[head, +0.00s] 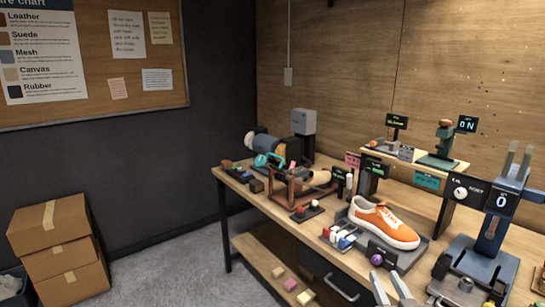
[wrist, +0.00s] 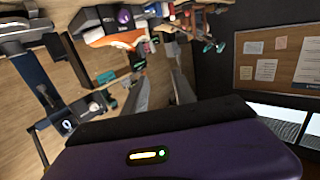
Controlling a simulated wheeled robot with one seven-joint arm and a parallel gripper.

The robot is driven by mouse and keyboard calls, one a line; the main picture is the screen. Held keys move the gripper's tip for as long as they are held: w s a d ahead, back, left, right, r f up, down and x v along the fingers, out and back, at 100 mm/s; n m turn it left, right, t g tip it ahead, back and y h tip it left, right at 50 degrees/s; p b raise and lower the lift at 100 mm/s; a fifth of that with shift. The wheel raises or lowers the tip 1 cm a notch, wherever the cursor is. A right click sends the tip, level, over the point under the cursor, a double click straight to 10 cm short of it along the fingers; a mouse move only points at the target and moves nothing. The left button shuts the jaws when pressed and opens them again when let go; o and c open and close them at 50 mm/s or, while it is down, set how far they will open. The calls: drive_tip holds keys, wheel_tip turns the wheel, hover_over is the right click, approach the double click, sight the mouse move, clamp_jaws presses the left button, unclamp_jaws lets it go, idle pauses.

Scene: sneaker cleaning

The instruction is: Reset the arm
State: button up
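My gripper (head: 390,288) shows at the bottom edge of the head view, its two grey fingers pointing up in front of the bench. In the wrist view my gripper (wrist: 160,84) has its fingers apart with nothing visible between them. The rest of my arm is out of the head view. The orange sneaker (head: 384,223) with a white sole rests on a dark tray on the bench, beyond the gripper and apart from it. The sneaker also shows in the wrist view (wrist: 112,38), where the scene appears upside down.
The wooden workbench (head: 335,250) is crowded with brushes, small blocks and stands with displays. A blue clamp-like device (head: 492,235) reading 0 stands at right. A purple ball (head: 376,262) sits near the front edge. Cardboard boxes (head: 60,255) are stacked on the floor at left.

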drive_tip(key=s+a+f+g, duration=0.1)
drive_tip(key=s+f, duration=0.1)
drive_tip(key=s, duration=1.2)
drive_tip(key=s+a+f, duration=0.1)
drive_tip(key=s+a, duration=0.1)
drive_tip(key=s, duration=1.3)
drive_tip(key=s+a+f+g, duration=0.1)
drive_tip(key=s+a+f, duration=0.1)
drive_tip(key=s, duration=1.3)
drive_tip(key=shift+s+f+g+y, duration=0.25)
drive_tip(key=shift+f+g+y, duration=0.05)
